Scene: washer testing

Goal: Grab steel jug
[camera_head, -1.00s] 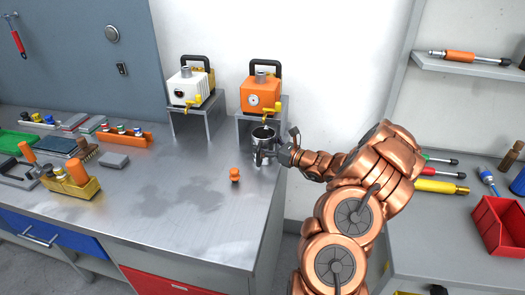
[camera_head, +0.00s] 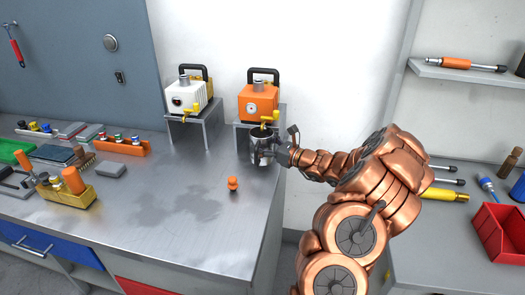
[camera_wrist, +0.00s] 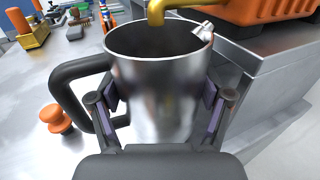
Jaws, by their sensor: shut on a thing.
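The steel jug (camera_wrist: 158,90) is upright in the wrist view, with its open mouth up and its black handle (camera_wrist: 66,88) to the left. My gripper (camera_wrist: 160,104) is shut on the jug, with one finger pad on each side of its body. In the head view the jug (camera_head: 259,148) is in front of the orange machine's stand, and my gripper (camera_head: 276,152) reaches it from the right. The brass spout (camera_wrist: 157,12) of the orange machine is over the jug's mouth. Whether the jug's base touches the bench cannot be told.
The orange machine (camera_head: 258,102) stands on a metal stand, with a white machine (camera_head: 187,95) to its left. An orange knob-like piece (camera_head: 232,184) lies on the bench near the jug. The bench front middle (camera_head: 180,220) is clear. A red bin (camera_head: 498,228) is at right.

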